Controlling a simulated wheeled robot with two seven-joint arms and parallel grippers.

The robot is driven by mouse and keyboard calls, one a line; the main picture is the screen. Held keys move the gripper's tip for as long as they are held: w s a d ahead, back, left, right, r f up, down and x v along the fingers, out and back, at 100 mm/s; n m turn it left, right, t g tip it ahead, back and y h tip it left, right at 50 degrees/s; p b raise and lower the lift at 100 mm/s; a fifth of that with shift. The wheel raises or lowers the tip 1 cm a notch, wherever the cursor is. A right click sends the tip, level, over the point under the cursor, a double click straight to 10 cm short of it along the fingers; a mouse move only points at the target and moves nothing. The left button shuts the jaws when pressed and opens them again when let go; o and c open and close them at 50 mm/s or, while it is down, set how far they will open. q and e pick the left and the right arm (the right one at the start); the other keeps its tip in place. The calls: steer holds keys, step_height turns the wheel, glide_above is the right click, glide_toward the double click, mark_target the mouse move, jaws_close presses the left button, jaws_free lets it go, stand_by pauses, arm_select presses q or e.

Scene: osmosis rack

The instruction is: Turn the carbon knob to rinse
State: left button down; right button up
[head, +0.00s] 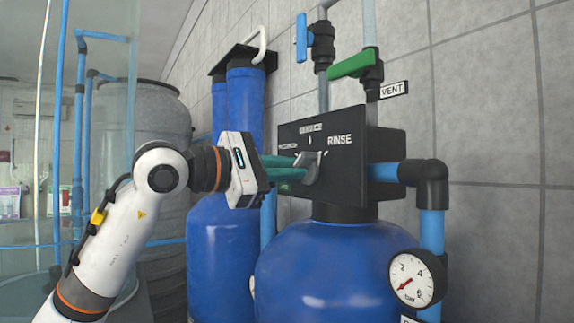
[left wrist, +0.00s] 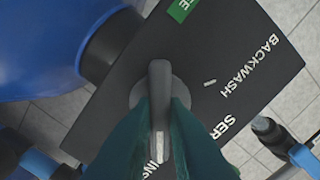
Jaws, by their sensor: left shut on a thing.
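The grey knob (head: 311,168) is on the front of a black valve head (head: 357,135) on top of a blue tank. In the head view, RINSE is printed to the right of the knob and SERVICE above it. My left gripper (head: 293,167) reaches in from the left, its teal fingers shut on the knob. In the left wrist view, the left gripper (left wrist: 161,108) has one finger on each side of the knob's grip (left wrist: 159,75). A pale mark on the grip points down towards partly hidden letters "INS". BACKWASH lies to the right. My right gripper is out of view.
A green-handled vent valve (head: 352,65) and a blue-handled valve (head: 302,38) stand above. A pressure gauge (head: 411,279) is at lower right, beside a blue pipe (head: 431,226). Blue filter cylinders (head: 246,100) stand behind my gripper. A tiled wall is behind.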

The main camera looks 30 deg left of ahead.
arm_select(q)
steer(key=shift+m, duration=0.9)
steer(key=shift+f, duration=0.1)
steer(key=c, duration=1.4)
jaws_free()
steer(key=shift+c, duration=0.2)
steer(key=b+v, duration=0.3)
steer(key=v, duration=0.9)
steer(key=shift+a, duration=0.1)
